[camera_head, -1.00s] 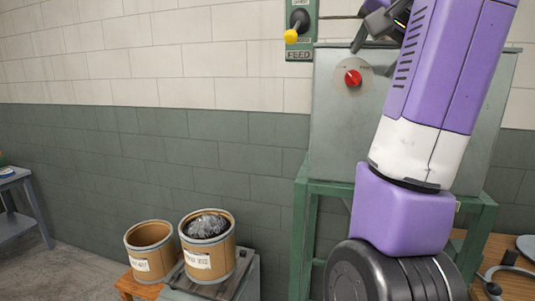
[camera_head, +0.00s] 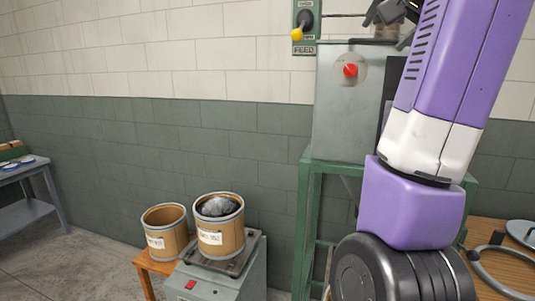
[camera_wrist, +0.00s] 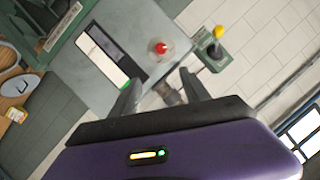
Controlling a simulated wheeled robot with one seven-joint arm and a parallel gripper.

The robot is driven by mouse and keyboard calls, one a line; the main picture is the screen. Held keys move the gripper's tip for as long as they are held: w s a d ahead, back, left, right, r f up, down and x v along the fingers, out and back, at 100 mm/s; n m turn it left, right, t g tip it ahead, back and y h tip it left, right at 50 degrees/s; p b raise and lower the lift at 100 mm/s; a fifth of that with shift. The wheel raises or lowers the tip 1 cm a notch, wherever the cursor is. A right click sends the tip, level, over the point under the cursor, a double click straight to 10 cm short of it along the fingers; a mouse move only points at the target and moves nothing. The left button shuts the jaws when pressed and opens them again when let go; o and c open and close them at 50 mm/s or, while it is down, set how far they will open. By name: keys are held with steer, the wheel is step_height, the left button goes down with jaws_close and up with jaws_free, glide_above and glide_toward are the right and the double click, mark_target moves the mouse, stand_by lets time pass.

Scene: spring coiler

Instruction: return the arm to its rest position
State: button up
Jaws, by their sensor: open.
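My arm, purple and white, rises on the right side of the head view. My gripper shows in the wrist view (camera_wrist: 158,95) with its two dark fingers spread apart and nothing between them. In the head view only a dark part of it shows at the top edge, by the machine's upper right. Beyond the fingers is the grey machine cabinet (camera_head: 345,110) with a red knob (camera_head: 350,70). The knob also shows in the wrist view (camera_wrist: 161,48). The fingers look apart from the cabinet.
The yellow-tipped FEED lever (camera_head: 298,33) is on the wall left of the cabinet. Two fibre drums stand low at left: an open one (camera_head: 166,240) on a wooden stool and one with dark wrapped contents (camera_head: 220,238) on a grey scale (camera_head: 245,270). A wooden table (camera_head: 490,280) is at right.

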step_height(320, 180, up, 4)
steer(key=t, duration=0.2)
steer(key=s+a+f+n+t+y+b, duration=0.1)
steer(key=s+f+n+t, duration=0.25)
steer(key=f, duration=1.35)
steer(key=s+a+f+n+t+y, duration=0.15)
steer(key=s+f+n, duration=0.25)
steer(key=f, duration=1.3)
steer(key=s+f+g, duration=0.2)
steer(key=s+f, duration=0.7)
steer(key=s, duration=0.4)
steer(key=s+d+f+g+b, duration=0.1)
steer(key=s+f+g, duration=0.1)
steer(key=s+f, duration=0.8)
steer(key=s+d+f+g+b, duration=0.1)
steer(key=s+f+g, duration=0.1)
steer(key=s+f, duration=0.8)
steer(key=s+h, duration=0.1)
steer(key=s, duration=0.7)
steer(key=shift+f+g, duration=0.15)
steer(key=shift+g, duration=0.25)
steer(key=shift+s, duration=0.1)
